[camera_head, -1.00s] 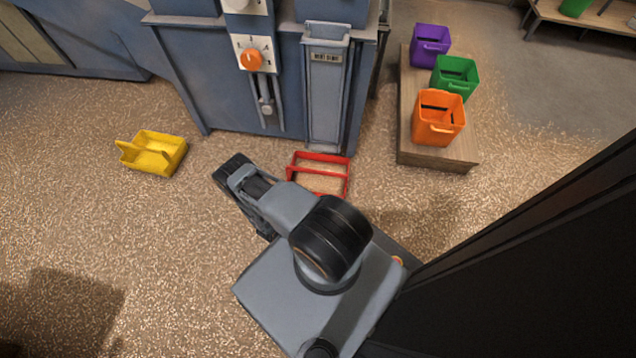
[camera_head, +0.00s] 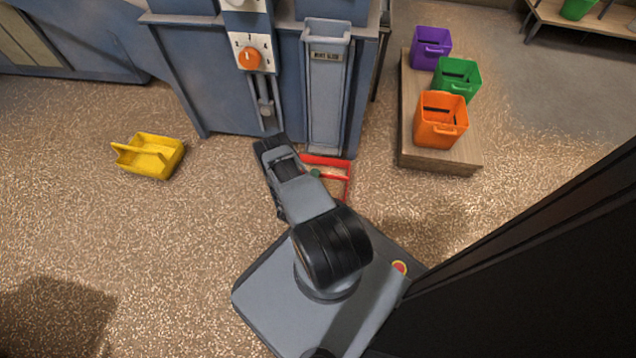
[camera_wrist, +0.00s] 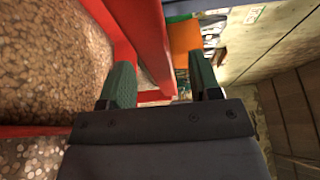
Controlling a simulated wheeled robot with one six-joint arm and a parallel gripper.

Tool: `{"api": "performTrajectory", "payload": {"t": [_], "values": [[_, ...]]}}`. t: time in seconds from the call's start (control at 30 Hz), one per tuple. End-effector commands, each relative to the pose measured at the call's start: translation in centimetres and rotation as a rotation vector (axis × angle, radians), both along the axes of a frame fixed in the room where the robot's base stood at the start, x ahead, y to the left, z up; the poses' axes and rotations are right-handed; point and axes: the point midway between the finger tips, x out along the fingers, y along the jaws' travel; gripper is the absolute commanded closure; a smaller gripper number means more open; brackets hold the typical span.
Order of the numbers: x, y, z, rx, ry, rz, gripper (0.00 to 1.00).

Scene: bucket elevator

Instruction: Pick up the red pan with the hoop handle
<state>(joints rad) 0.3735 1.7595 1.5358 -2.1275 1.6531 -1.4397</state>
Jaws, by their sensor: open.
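The red pan (camera_head: 326,160) sits on the floor at the foot of the blue machine, below its upright chute. My arm covers its left part in the head view; its back and right edges show. In the wrist view, red bars of the pan (camera_wrist: 151,38) run close up past the left finger and into the space between the fingers. My gripper (camera_wrist: 161,82) is open, its two green fingers apart. One green fingertip shows over the pan in the head view. I cannot tell whether either finger touches the pan.
The blue machine (camera_head: 215,90) with an orange dial (camera_head: 249,58) stands just behind the pan. A yellow pan (camera_head: 150,156) lies on the floor at left. Purple (camera_head: 431,47), green (camera_head: 457,77) and orange (camera_head: 441,120) bins stand on a wooden platform (camera_head: 440,160) at right.

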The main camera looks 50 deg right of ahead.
Motion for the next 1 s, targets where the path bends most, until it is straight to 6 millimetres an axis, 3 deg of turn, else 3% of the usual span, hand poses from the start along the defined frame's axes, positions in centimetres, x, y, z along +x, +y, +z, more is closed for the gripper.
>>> {"api": "performTrajectory", "payload": {"t": [0.2,0.5,1.0], "values": [[0.4,-2.2,-0.2,0.0,0.0,-0.001,0.43],[0.5,-2.5,0.0,0.001,0.001,0.001,0.43],[0.4,-2.5,-0.1,0.001,0.001,0.001,0.89]]}}
